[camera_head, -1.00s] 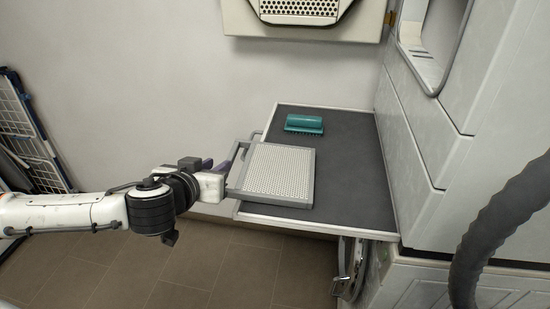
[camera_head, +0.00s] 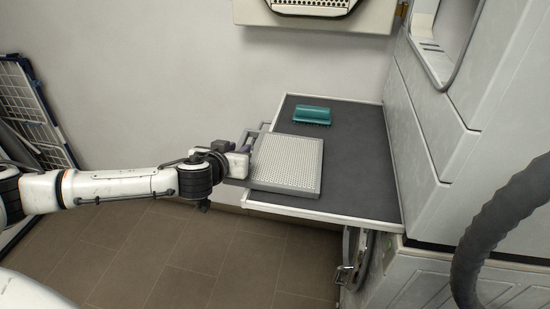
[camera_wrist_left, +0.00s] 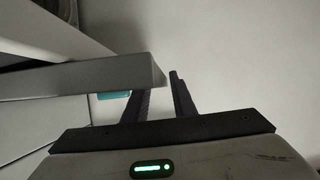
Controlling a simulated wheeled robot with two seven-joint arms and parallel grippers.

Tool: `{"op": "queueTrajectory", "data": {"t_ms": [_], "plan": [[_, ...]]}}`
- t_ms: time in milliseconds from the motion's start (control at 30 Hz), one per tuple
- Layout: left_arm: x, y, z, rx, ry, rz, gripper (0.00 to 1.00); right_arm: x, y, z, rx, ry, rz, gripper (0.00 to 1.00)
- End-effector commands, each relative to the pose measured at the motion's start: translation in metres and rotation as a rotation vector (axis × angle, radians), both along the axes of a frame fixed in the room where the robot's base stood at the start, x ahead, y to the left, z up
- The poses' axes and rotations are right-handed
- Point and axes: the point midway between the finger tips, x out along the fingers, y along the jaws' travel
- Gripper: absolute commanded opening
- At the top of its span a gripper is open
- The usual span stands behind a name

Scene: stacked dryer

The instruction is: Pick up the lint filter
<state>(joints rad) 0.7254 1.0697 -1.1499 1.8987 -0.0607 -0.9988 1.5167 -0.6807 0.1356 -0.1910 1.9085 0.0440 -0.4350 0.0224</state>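The lint filter (camera_head: 287,163) is a flat square with a pale perforated face and a grey frame. It lies on the dark shelf at its left front, with a grey handle loop on its left side. My left gripper (camera_head: 247,151) is at that handle side in the head view, overlapping it. In the left wrist view my two dark fingers (camera_wrist_left: 160,85) stand apart. A grey bar (camera_wrist_left: 90,80), apparently part of the filter, comes in from the left and covers part of the left finger. I cannot tell whether the fingers touch it. My right gripper is not in view.
A teal brush-like object (camera_head: 312,115) lies at the back of the shelf (camera_head: 360,160). White machine panels (camera_head: 435,140) bound the shelf on the right. A dark ribbed hose (camera_head: 485,235) hangs at lower right. A drying rack (camera_head: 35,115) stands at far left.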

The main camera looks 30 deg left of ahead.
Motion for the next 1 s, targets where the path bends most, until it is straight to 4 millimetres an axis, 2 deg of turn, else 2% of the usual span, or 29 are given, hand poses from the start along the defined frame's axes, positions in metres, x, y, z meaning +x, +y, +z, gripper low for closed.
{"op": "queueTrajectory", "data": {"t_ms": [67,200,567,667,1000], "plan": [[0.000,0.000,0.000,0.000,0.000,0.000,0.21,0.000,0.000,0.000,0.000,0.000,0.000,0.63],[0.000,0.000,0.000,0.000,0.000,0.000,0.00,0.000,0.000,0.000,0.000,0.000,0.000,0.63],[0.000,0.000,0.003,0.000,-0.002,0.000,0.00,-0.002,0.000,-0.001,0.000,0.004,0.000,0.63],[0.000,0.000,0.013,-0.002,-0.004,0.001,0.00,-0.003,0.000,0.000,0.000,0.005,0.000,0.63],[0.000,0.000,0.078,-0.001,-0.005,-0.001,0.00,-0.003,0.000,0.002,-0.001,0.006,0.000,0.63]]}}
